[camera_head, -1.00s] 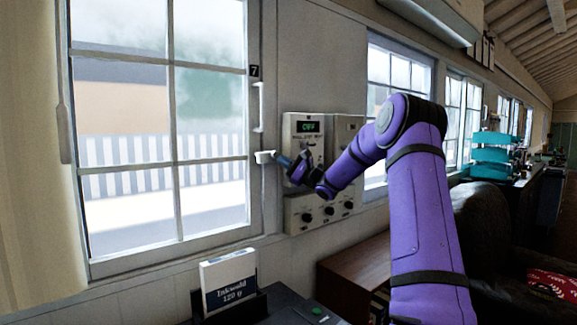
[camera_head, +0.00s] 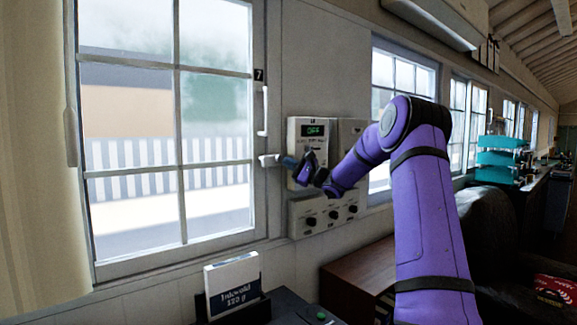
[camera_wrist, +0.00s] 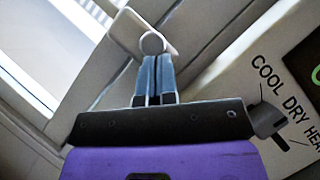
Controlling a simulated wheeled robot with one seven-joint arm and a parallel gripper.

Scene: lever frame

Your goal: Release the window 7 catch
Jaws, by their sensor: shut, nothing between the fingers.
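The window 7 frame (camera_head: 259,206) stands at the left, with a small "7" label (camera_head: 259,74) on its right side. A white catch (camera_head: 268,160) sits on that side below the label. My gripper (camera_head: 287,162) is at the catch from the right, its fingers shut with nothing between them. In the wrist view the blue fingertips (camera_wrist: 155,62) meet the round knob of the white catch (camera_wrist: 152,42); I cannot tell whether they press on it. A white upright handle (camera_head: 265,110) is above the catch.
A control box (camera_head: 308,130) with a green display hangs on the wall just right of the catch, close to my gripper. A knob panel (camera_head: 330,212) is below it. A white box (camera_head: 233,285) stands on the dark desk below.

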